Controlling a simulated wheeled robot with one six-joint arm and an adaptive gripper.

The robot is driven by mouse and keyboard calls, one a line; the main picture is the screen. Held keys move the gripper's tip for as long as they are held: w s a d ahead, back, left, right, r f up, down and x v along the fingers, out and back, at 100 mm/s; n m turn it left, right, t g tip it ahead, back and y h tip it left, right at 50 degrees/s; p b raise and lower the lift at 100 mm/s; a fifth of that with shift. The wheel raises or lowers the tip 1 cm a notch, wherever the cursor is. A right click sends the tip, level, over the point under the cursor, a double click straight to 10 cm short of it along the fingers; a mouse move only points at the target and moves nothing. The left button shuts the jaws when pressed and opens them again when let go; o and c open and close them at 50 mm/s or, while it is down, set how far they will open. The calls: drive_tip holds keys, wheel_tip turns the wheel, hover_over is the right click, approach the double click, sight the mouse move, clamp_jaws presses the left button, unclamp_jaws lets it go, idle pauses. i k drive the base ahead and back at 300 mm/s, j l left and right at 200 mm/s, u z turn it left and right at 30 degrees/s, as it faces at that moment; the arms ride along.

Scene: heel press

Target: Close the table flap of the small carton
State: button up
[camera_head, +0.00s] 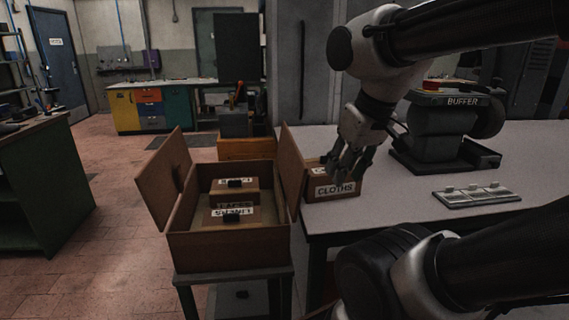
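An open brown carton (228,252) stands on a small dark stand at the left of the table. Its left flap (163,180) stands up and leans outward. Its right flap, on the table side (291,168), stands up along the table's edge. No flap covers the opening. Inside lie two smaller brown boxes with white labels; the front one (222,217) seems to read LINERS upside down. My gripper (345,172) points down over the table, right of the table-side flap and apart from it, in front of a CLOTHS box. Its finger spread is hard to make out.
The CLOTHS box (347,194) sits on the table (400,192) close to the table-side flap. A green workbench (45,185) stands left, with open floor between.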

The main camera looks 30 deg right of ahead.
sight(294, 172)
drive_tip(key=k+l+u, duration=0.1)
drive_tip(key=k+l, duration=0.2)
drive_tip(key=l, duration=0.25)
drive_tip(key=k+l+u, duration=0.15)
drive_tip(key=k+l, duration=0.2)
drive_tip(key=l, duration=0.2)
drive_tip(key=k+l+u, duration=0.1)
drive_tip(key=k+l, duration=0.25)
drive_tip(key=l, duration=0.15)
drive_tip(key=i+j, duration=0.3)
drive_tip(key=i+j+u, duration=0.15)
drive_tip(key=j, duration=0.35)
drive_tip(key=i, duration=0.1)
